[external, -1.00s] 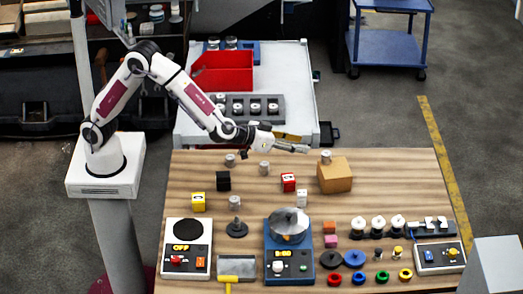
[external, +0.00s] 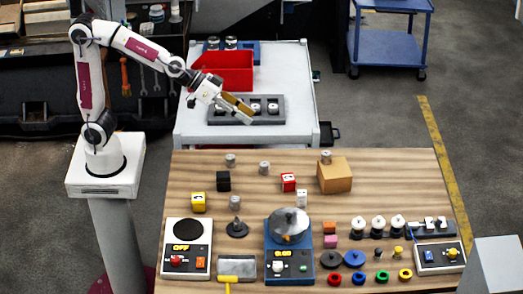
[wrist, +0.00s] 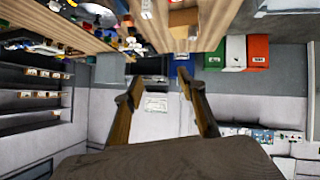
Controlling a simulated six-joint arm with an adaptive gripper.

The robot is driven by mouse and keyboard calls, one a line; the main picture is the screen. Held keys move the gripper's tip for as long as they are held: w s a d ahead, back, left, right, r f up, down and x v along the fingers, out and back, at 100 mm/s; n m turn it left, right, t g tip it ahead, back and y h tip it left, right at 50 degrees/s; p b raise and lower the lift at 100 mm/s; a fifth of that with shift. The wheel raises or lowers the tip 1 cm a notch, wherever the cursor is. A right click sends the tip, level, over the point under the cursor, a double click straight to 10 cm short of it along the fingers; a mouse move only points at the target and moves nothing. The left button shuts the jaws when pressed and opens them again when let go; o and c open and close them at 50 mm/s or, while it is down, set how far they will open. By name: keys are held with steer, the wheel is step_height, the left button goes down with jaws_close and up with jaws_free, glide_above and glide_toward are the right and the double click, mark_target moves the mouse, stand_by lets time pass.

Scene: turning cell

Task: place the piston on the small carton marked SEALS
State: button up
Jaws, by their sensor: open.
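A small brown carton (external: 335,177) stands at the back of the wooden table, right of centre; no marking on it is readable. A grey metal cylinder, looking like the piston (external: 326,157), stands upright on its top, toward the back left. My gripper (external: 248,113) is up and to the left of the carton, well apart from it, in front of the grey tray on the white cart. In the wrist view my gripper's two fingers (wrist: 158,82) are spread with nothing between them.
Similar metal cylinders (external: 264,167) stand left of the carton, near a black cube (external: 223,181) and a red cube (external: 288,182). A scale (external: 187,245) and a blue device (external: 289,262) occupy the front. The white cart (external: 300,75) holds a red bin (external: 228,70).

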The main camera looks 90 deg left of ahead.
steer(key=s+a+f+g+y, duration=0.1)
steer(key=s+a, duration=0.3)
steer(key=s, duration=0.6)
steer(key=s+a+f+g+y, duration=0.1)
steer(key=s+a+f, duration=0.3)
steer(key=s, duration=0.6)
steer(key=s+a+f+g+y, duration=0.1)
steer(key=s+a+f+g, duration=0.1)
steer(key=s, duration=0.8)
steer(key=shift+s+a+f+g, duration=0.15)
steer(key=shift+a+f+g, duration=0.1)
steer(key=shift+a+g, duration=0.75)
